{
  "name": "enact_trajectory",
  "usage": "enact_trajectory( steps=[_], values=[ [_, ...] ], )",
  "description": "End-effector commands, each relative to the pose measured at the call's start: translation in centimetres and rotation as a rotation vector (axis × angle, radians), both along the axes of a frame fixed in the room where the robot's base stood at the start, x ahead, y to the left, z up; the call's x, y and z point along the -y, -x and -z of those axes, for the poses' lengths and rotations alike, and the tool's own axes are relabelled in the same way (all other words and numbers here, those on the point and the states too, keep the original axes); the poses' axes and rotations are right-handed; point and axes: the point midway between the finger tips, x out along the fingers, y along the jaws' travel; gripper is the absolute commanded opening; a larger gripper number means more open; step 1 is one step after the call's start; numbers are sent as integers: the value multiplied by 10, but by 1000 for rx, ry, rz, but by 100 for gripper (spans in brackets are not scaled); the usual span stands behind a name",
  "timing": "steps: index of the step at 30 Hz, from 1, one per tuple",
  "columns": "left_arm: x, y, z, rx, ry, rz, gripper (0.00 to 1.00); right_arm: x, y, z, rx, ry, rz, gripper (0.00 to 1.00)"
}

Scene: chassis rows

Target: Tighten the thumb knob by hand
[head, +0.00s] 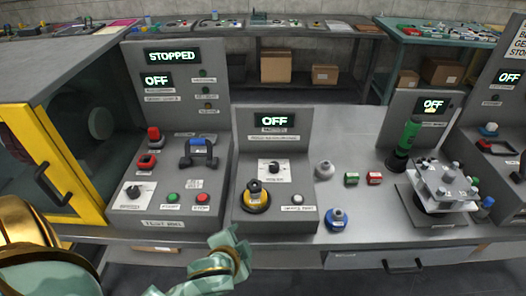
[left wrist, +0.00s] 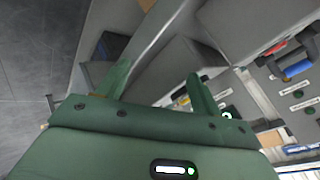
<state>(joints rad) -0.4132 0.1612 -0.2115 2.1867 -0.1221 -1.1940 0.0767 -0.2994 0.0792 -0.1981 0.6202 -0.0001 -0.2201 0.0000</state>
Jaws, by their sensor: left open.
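I cannot tell for sure which part is the thumb knob. A pale clamp fixture (head: 440,187) with several small grey knobs on top stands on a dark base at the right of the bench. A black-and-yellow knob (head: 256,197) sits on the middle console, below a dark rotary dial (head: 274,167). My left gripper (head: 238,255) is low in front of the bench edge, apart from all of these. In the left wrist view my left gripper (left wrist: 160,85) has its two green fingers spread with nothing between them. My right gripper is not in view.
A machine with a yellow-framed door (head: 68,185) stands at the left. A grey knob-like part (head: 324,170), green and red blocks (head: 351,179) and a blue-based part (head: 337,220) are on the bench. A green cylinder (head: 409,136) stands behind. The bench front between console and fixture is partly clear.

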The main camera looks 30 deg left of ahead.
Motion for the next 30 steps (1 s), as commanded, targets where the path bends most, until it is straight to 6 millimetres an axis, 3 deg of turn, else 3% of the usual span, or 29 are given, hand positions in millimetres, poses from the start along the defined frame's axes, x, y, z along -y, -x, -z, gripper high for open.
enact_trajectory(
  steps=[1,5,8,12,14,15,17,19,21,23,25,27,30],
  values=[
    [7,-20,-13,76,11,21,66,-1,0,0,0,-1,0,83],
    [35,-70,-57,301,65,96,66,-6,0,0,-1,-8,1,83],
    [66,-108,-103,504,119,195,66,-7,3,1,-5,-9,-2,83],
    [133,-146,-195,844,229,467,66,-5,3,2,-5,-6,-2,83],
    [170,-148,-236,977,281,651,66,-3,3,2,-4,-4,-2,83],
    [196,-143,-260,1052,313,804,66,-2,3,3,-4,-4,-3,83],
    [235,-126,-288,1114,347,1087,66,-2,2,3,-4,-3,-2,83],
    [267,-101,-293,1074,347,1425,66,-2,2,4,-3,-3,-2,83],
    [277,-82,-278,910,293,1728,66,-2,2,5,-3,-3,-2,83],
    [267,-75,-254,679,211,1923,66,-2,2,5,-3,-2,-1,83],
    [232,-82,-227,342,80,2036,66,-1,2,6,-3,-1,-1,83],
    [177,-98,-209,-20,-59,2004,66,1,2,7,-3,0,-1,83],
    [97,-119,-210,-406,-191,1798,66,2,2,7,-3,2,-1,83]
  ],
)
